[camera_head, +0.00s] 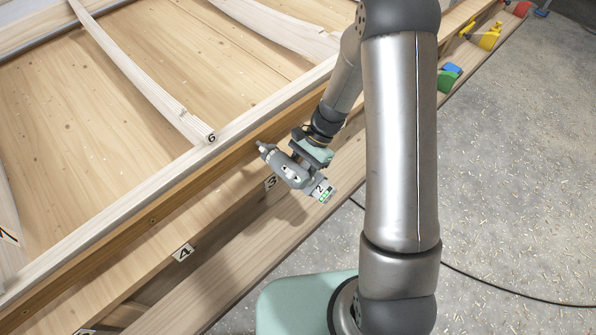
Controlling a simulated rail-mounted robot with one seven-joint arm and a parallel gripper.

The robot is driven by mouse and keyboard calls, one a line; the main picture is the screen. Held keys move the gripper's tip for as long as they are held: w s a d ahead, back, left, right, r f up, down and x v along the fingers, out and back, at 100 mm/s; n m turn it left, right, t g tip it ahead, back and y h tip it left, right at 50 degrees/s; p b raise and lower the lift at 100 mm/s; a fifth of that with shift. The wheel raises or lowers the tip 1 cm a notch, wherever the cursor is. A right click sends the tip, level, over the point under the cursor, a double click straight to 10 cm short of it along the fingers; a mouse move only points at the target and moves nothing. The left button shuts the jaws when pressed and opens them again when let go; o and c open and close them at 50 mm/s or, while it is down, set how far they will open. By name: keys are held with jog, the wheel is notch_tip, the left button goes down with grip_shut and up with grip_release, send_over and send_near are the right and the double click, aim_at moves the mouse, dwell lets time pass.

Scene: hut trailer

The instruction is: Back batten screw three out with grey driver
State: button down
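My gripper (300,160) is shut on the grey driver (285,168) and holds it above the long wooden ledge. The driver's nose points up and left at the darker wooden batten (190,189); I cannot tell whether its tip touches. Its rear end carries a number 2 and green marks. A label 3 (270,182) sits just below and left of the driver, partly close to it. A label 4 (183,252) is farther down the ledge to the left. A small dark screw-like dot (152,221) shows on the batten. Screw three itself cannot be made out.
Pale curved ribs (140,75) stand on the wood panel beyond the batten, one marked 6. Yellow (487,38), green (447,80) and red tools sit along the ledge at upper right. A dark cable (510,290) crosses the chip-strewn floor at right.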

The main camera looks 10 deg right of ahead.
jog(key=shift+s+d, duration=0.25)
jog(key=shift+s, duration=0.1)
dwell(1.4)
jog(key=shift+w+a, duration=0.15)
jog(key=shift+w, duration=0.05)
dwell(0.4)
dwell(0.8)
jog(key=d, duration=0.6)
jog(key=s+d, duration=0.1)
jog(key=d, duration=0.3)
jog(key=shift+a, duration=0.1)
dwell(1.6)
